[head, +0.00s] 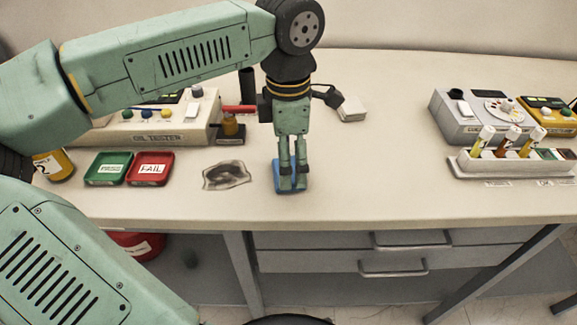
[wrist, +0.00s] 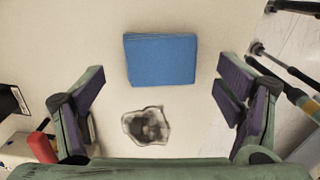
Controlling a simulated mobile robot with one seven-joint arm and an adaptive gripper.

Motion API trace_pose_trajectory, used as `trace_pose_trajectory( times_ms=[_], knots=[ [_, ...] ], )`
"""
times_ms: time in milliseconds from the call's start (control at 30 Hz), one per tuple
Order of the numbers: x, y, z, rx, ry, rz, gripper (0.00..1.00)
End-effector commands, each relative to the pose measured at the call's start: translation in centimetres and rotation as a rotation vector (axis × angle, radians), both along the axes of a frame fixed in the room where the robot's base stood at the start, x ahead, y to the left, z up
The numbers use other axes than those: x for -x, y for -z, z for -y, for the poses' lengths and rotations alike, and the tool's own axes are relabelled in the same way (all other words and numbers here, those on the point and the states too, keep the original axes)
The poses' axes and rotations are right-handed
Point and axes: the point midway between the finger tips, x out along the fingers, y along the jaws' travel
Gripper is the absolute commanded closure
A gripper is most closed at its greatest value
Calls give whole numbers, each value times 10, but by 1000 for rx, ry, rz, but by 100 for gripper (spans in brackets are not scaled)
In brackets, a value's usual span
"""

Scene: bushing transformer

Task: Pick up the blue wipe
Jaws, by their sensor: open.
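The blue wipe (wrist: 160,60) is a flat folded square lying on the pale bench top. In the head view the wipe (head: 283,188) shows partly behind and below my gripper (head: 291,180), which points down over it and hides much of it. In the wrist view my gripper (wrist: 161,72) is open and empty, with one finger on each side of the wipe and a clear gap to both. I cannot tell the exact height of the fingertips above the bench.
A dark, irregular stained patch (head: 226,175) lies left of the wipe. Green (head: 107,168) and red (head: 150,168) trays and the oil tester (head: 160,131) stand farther left. A white pad (head: 352,109) lies behind. A tube rack (head: 515,165) stands right. Bench between is clear.

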Motion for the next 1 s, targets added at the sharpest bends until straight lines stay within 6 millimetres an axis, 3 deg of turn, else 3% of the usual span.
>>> trace_pose_trajectory(
  times_ms=[200,433,1000],
  knots=[
    [1,22,0,1,0,0,14],
    [0,25,0,1,0,0,14],
    [0,24,0,0,0,0,52]
  ],
)
